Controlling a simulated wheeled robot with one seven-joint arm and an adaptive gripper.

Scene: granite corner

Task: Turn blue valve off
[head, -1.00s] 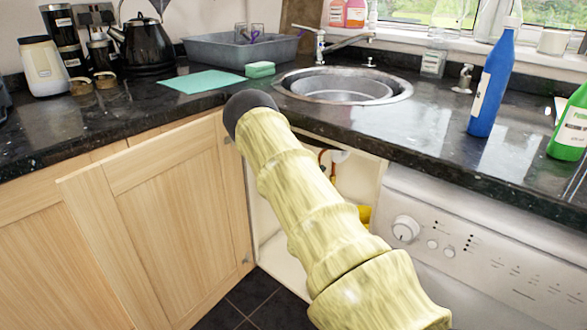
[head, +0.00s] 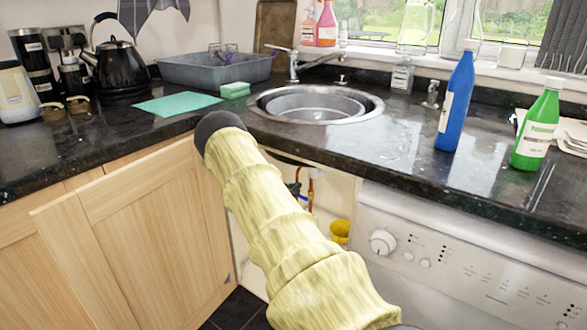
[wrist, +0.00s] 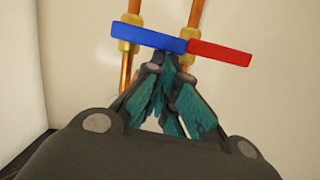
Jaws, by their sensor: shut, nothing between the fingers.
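In the wrist view, the blue valve (wrist: 148,38) has a flat bar handle lying crosswise over a vertical copper pipe with brass fittings. A red valve handle (wrist: 220,53) sits close to its right, on a second copper pipe. My gripper (wrist: 172,62) is shut, its fingertips just below the inner ends of the blue and red handles. I cannot tell whether the tips touch either handle. In the head view, my arm reaches into the open cupboard under the counter and my gripper is hidden. Pipes (head: 311,188) show in part inside the cupboard.
The open cupboard door (head: 150,235) stands left of my arm; a white washing machine (head: 470,265) stands right. A yellow object (head: 340,231) is inside the cupboard. The dark counter (head: 400,150) above holds a sink (head: 262,104), a blue bottle (head: 456,105) and a green bottle (head: 536,130).

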